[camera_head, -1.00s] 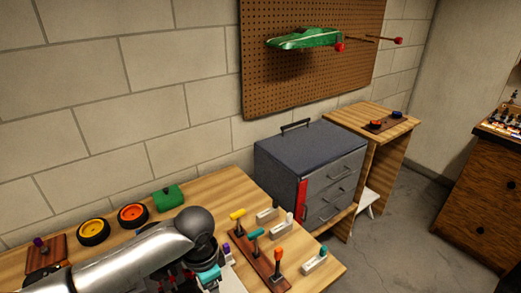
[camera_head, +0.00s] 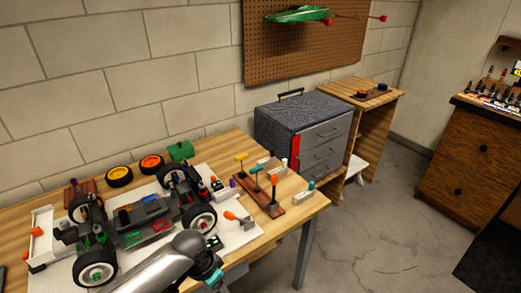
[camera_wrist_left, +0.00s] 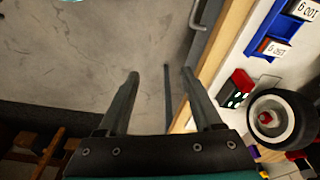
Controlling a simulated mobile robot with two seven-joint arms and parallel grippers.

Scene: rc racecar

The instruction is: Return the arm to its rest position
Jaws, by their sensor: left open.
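My left arm (camera_head: 165,265) reaches in from the bottom edge of the head view, in front of the table. Its gripper end has a teal band (camera_head: 215,276) near the bottom edge; the fingers are not clear there. In the left wrist view my left gripper (camera_wrist_left: 160,73) is open and empty, its two fingers apart above the grey floor (camera_wrist_left: 95,50). The table edge (camera_wrist_left: 205,75) lies just right of the fingers. The racecar chassis (camera_head: 140,222) sits on a white mat on the table. My right gripper is not in view.
A car wheel (camera_wrist_left: 285,118) and a red part (camera_wrist_left: 235,88) lie right of the gripper. A rack of drivers (camera_head: 259,197), a grey tool chest (camera_head: 300,118) and two loose wheels (camera_head: 119,176) are farther back. The floor (camera_head: 370,235) right of the table is clear.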

